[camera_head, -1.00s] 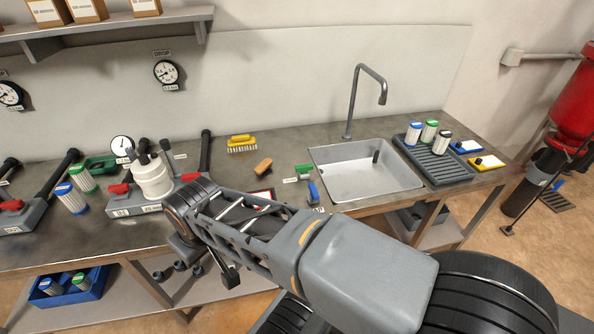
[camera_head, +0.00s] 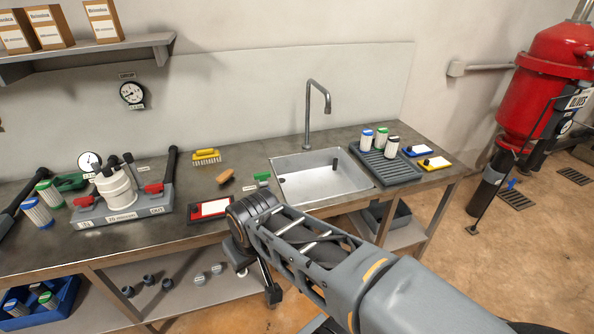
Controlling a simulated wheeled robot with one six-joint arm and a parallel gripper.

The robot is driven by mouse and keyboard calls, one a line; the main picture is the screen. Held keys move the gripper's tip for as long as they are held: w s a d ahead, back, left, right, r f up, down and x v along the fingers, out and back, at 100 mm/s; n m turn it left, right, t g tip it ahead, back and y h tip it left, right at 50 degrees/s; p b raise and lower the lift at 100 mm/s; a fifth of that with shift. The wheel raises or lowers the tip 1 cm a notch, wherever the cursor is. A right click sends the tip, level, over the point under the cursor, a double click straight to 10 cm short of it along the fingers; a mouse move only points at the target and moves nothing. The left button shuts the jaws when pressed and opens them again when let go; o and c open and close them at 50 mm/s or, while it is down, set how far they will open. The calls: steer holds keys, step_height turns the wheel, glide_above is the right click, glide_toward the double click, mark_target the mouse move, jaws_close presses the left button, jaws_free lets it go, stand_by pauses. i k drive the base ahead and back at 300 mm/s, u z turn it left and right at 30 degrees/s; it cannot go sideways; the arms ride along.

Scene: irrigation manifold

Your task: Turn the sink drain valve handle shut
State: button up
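The sink (camera_head: 325,187) is set into the metal counter, with a tall tap (camera_head: 313,112) behind it. My arm crosses the lower right, in front of the counter. Its dark end, seemingly my gripper (camera_head: 272,292), hangs below the counter's front edge, apart from the sink. Its fingers are too unclear to tell open from shut.
A ribbed tray (camera_head: 385,168) with several cartridges stands right of the sink. A red-edged tray (camera_head: 187,215), yellow brush (camera_head: 206,156) and white filter housing (camera_head: 113,190) are left. The lower shelf (camera_head: 200,300) holds small round fittings. Open floor (camera_head: 510,255) lies right of the bench.

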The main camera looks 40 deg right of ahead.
mark_target(262, 176)
steer(key=z, duration=0.7)
steer(key=i, duration=1)
steer(key=u, duration=0.05)
steer(key=k, duration=0.95)
steer(key=z, duration=1.25)
steer(key=i, duration=0.8)
steer(key=u, duration=1.9)
steer(key=i, duration=0.5)
steer(key=u, duration=0.05)
